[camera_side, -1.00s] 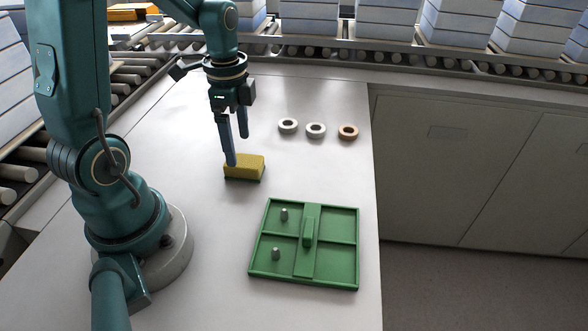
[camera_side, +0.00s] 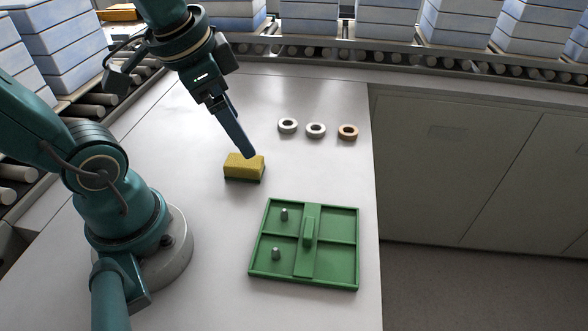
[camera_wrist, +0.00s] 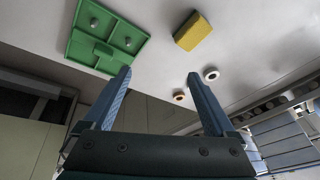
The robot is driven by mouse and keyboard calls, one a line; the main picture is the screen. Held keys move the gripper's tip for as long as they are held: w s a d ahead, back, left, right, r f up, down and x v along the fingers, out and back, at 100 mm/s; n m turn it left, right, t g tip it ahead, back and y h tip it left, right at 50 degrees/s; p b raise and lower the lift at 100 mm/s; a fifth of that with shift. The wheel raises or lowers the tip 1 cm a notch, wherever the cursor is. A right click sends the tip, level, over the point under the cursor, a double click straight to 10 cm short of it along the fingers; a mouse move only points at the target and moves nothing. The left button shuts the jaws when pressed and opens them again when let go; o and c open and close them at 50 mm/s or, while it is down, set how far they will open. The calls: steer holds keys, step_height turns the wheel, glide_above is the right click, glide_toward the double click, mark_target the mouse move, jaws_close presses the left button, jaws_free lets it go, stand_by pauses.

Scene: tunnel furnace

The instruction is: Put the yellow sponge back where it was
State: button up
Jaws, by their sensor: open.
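The yellow sponge (camera_side: 244,164) has a dark green underside and lies flat on the pale table, behind the green tray. In the wrist view the sponge (camera_wrist: 193,31) lies beyond my fingertips, apart from them. My gripper (camera_side: 249,155) is tilted, its fingers pointing down and to the right, just above and behind the sponge in the side view. In the wrist view my gripper (camera_wrist: 160,76) has its two blue fingers spread wide with nothing between them.
A green tray (camera_side: 353,240) with a raised handle and two grey pegs stands in front of the sponge. Two pale rings (camera_side: 316,136) (camera_side: 279,127) and a copper ring (camera_side: 340,133) lie at the back right. Roller conveyors with stacked boxes run behind and left.

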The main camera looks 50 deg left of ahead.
steer(key=s+d+n, duration=0.1)
steer(key=s+d+n+t, duration=0.1)
steer(key=shift+d+n+t+h, duration=0.3)
steer(key=shift+n, duration=0.1)
